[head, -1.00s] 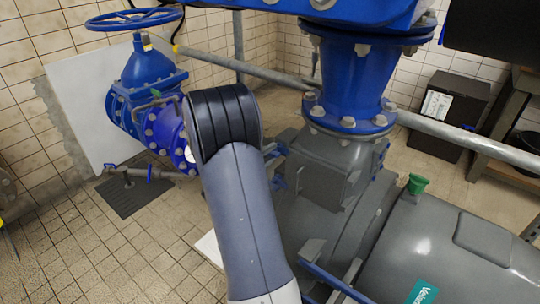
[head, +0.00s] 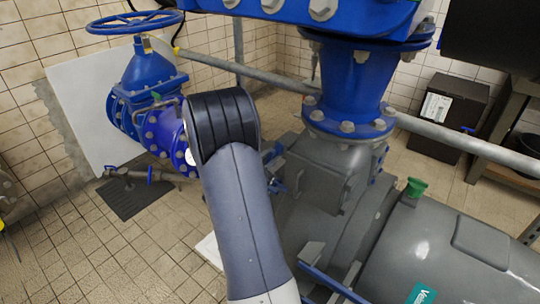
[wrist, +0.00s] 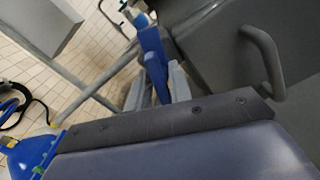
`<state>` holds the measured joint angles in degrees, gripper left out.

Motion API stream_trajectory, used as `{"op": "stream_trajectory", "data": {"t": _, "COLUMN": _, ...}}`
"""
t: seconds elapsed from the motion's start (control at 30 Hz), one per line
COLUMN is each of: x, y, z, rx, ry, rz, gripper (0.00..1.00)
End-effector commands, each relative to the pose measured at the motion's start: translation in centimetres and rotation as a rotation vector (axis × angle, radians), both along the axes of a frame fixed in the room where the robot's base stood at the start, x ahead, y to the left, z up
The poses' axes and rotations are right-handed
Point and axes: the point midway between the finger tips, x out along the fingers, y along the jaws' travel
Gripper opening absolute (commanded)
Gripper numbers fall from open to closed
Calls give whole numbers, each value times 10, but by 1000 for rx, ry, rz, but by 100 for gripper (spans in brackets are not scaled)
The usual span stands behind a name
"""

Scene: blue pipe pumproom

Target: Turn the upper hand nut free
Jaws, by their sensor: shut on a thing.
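In the wrist view my gripper (wrist: 158,88) shows as pale grey fingers. They are shut on a blue part (wrist: 152,45), which looks like the upper hand nut; the exact contact is hard to make out. In the head view my arm hides the gripper. Blue parts of the hand nuts show just right of my arm, an upper one (head: 273,152) and a lower one (head: 277,185), beside the grey pump housing (head: 318,172). How far the nut is turned cannot be told.
A grey curved handle (wrist: 266,60) stands close to the right in the wrist view. In the head view a blue valve with a handwheel (head: 135,22) is at the left. A grey pipe (head: 455,138) crosses behind the pump. Tiled floor (head: 130,255) is free at the lower left.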

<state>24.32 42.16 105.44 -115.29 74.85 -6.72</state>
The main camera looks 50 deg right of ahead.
Motion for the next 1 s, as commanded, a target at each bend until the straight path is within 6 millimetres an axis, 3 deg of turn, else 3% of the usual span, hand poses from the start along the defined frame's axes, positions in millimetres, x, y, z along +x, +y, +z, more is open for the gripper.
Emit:
{"op": "stream_trajectory", "data": {"t": 0.5, "x": -1, "y": 0, "z": 0, "rx": -27, "ry": 342, "rz": -1, "gripper": 0}}
{"op": "stream_trajectory", "data": {"t": 1.0, "x": -1, "y": 0, "z": -1, "rx": -33, "ry": 407, "rz": 0, "gripper": 0}}
